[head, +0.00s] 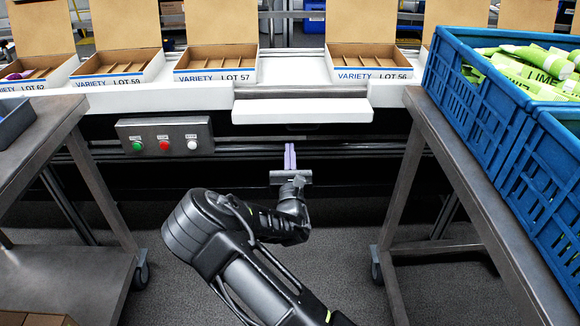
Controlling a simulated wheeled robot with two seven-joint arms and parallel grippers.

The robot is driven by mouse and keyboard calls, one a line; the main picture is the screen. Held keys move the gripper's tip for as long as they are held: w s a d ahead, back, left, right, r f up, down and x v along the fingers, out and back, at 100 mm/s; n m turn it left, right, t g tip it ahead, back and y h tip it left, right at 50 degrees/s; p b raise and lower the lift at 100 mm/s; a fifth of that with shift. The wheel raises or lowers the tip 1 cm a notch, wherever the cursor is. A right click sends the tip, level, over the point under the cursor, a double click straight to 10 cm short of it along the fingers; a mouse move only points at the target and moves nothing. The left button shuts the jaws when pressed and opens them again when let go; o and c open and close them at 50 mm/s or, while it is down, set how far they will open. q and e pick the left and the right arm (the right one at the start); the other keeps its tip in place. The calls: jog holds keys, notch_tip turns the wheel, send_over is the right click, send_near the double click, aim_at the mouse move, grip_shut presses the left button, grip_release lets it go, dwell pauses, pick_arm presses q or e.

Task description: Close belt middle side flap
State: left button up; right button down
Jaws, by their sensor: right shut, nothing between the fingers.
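Several white variety boxes with brown dividers stand on the white belt (296,68), their brown lids raised at the back. The LOT 57 box (216,75) and LOT 56 box (372,74) are nearest the middle, with a gap of bare belt between them. The LOT 59 box (117,82) and LOT 62 box (38,87) are further left. I cannot make out a separate side flap. My right gripper (290,150) is shut and empty, its lilac fingers pointing up, below the white ledge (302,112) and apart from the boxes. My left gripper is out of view.
A blue crate (500,135) of green lime packets (535,65) stands on the right metal table (470,200). Another metal table (50,150) is at left. A button panel (165,136) is on the belt front. Floor between the tables is clear except for my arm.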

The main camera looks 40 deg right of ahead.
aim_at(289, 127)
jog(key=w+r, duration=0.1)
jog(key=d+r, duration=0.1)
jog(key=r, duration=0.1)
jog(key=shift+w+d, duration=0.15)
jog(key=shift+w, duration=0.25)
jog(key=shift+r, duration=0.7)
